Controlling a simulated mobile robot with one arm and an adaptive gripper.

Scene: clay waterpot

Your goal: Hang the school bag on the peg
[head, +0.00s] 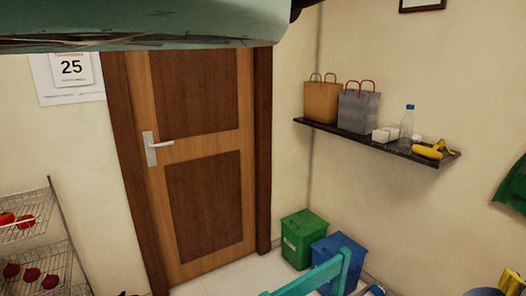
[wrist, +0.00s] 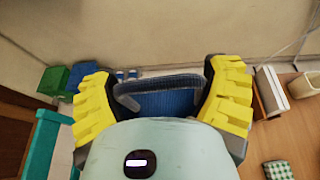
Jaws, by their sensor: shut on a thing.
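My gripper (wrist: 160,84), with two ribbed yellow fingers, shows in the wrist view. It is shut on the dark loop handle of a blue school bag (wrist: 168,103), which hangs between the fingers. Most of the bag is hidden behind the pale gripper body. In the head view only a yellow bit of what looks like a finger shows at the bottom right corner. The peg cannot be made out in either view. A green cloth thing (head: 515,186) hangs on the right wall, and whatever holds it is out of frame.
A dark wall shelf (head: 350,141) bears paper bags, a bottle and bananas. Green (head: 303,240) and blue (head: 338,256) bins stand below it. A teal chair (head: 318,276) is in front. A wire rack (head: 40,232) stands left of the closed door (head: 203,215).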

